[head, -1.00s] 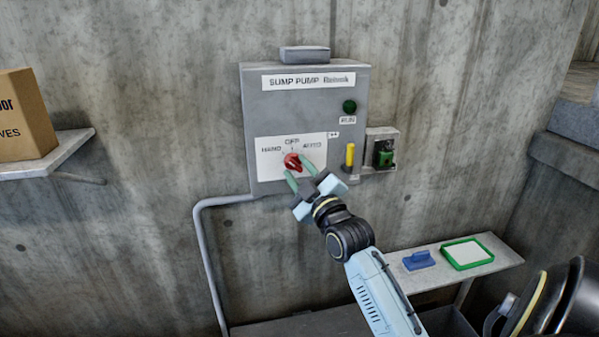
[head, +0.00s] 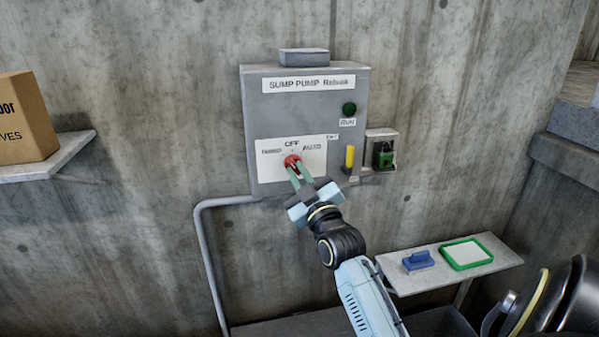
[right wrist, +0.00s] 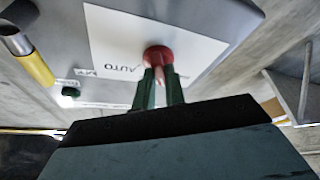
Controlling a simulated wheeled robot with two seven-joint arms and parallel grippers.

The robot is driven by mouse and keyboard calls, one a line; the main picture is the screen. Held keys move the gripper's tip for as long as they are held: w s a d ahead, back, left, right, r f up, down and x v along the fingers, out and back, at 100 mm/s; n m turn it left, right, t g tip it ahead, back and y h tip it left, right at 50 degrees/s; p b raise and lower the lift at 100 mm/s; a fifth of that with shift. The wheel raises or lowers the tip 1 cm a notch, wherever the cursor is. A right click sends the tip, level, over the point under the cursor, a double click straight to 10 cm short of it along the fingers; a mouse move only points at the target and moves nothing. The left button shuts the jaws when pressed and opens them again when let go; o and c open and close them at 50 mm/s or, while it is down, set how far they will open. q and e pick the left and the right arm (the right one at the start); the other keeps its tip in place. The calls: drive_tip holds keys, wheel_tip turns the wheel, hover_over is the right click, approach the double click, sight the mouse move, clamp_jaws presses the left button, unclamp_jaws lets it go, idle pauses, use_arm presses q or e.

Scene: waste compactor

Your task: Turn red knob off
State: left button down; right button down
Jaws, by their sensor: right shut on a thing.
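The red knob (head: 292,161) sits on the white label plate (head: 316,146) of the grey sump pump box, below the word OFF and between HAND and AUTO. My right gripper (head: 299,173) reaches it from below, its green fingers shut on the knob. In the right wrist view the red knob (right wrist: 158,56) shows at the tips of the two fingers (right wrist: 160,80), with AUTO to its left. The knob's pointer is mostly hidden by the fingers, so I cannot tell its exact setting. My left gripper is not in view.
The grey box (head: 305,112) is on a concrete wall, with a green RUN lamp (head: 349,108), a yellow handle (head: 350,158) and a green padlock (head: 384,155) at its right. A shelf (head: 400,276) holds a blue item and a green-framed tray. A cardboard box (head: 24,118) stands left.

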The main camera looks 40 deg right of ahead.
drive_tip(key=m+h+p, duration=0.1)
drive_tip(key=m+h, duration=0.1)
drive_tip(key=m, duration=0.2)
drive_tip(key=m+h+p, duration=0.1)
drive_tip(key=m+h, duration=0.1)
drive_tip(key=m, duration=0.2)
drive_tip(key=shift+w+a+m+g, duration=0.1)
drive_tip(key=shift+a+m+g, duration=0.1)
drive_tip(key=shift+m+g, duration=0.4)
drive_tip(key=c, duration=1.5)
unclamp_jaws()
drive_tip(key=shift+h, duration=0.3)
drive_tip(key=shift+o, duration=0.2)
drive_tip(key=shift+f, duration=0.1)
drive_tip(key=b+v, duration=0.1)
drive_tip(key=v, duration=1.2)
